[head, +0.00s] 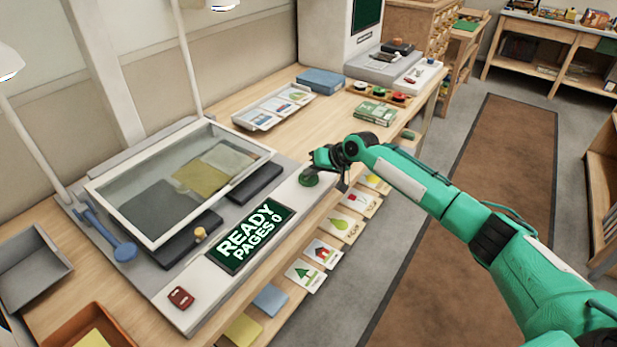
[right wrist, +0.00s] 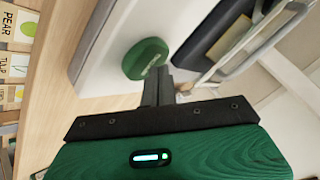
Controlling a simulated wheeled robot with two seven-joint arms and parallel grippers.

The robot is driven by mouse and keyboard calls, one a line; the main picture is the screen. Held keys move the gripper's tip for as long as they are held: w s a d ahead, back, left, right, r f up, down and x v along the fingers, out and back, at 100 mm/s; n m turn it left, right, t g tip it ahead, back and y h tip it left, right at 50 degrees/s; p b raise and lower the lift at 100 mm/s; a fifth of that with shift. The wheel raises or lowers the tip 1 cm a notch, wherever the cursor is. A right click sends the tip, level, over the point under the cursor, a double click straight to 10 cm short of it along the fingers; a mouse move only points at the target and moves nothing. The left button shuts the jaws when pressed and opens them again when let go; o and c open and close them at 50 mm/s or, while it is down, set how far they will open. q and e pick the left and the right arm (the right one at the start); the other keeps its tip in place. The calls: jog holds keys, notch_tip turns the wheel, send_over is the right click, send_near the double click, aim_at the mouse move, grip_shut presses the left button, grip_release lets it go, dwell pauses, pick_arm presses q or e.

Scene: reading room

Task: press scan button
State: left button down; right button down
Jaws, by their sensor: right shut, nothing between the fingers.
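The scanner (head: 120,240) stands on the wooden counter, with a framed glass top over a grey and a yellow sheet. Its front panel has a round green button (head: 308,180) at the right end, which also shows in the right wrist view (right wrist: 146,57). A screen (head: 250,238) on the panel reads "READY PAGES 0". My right gripper (head: 318,168) is shut and empty, its fingertips right at the green button. In the right wrist view its fingers (right wrist: 157,78) overlap the button's lower edge; I cannot tell whether they touch it. My left gripper is not in view.
A red button (head: 181,298) sits at the panel's left end. A blue lever (head: 124,251) stands at the scanner's left side. Picture cards (head: 341,226) hang along the counter's front edge. A tray of cards (head: 274,106) and green packs (head: 376,113) lie farther back.

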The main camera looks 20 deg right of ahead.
aim_at(312, 178)
jog(key=shift+f, duration=0.4)
dwell(0.3)
jog(key=shift+r+p, duration=0.95)
notch_tip(312, 178, up, 5)
jog(key=p, duration=0.4)
jog(key=shift+p, duration=0.35)
dwell(0.3)
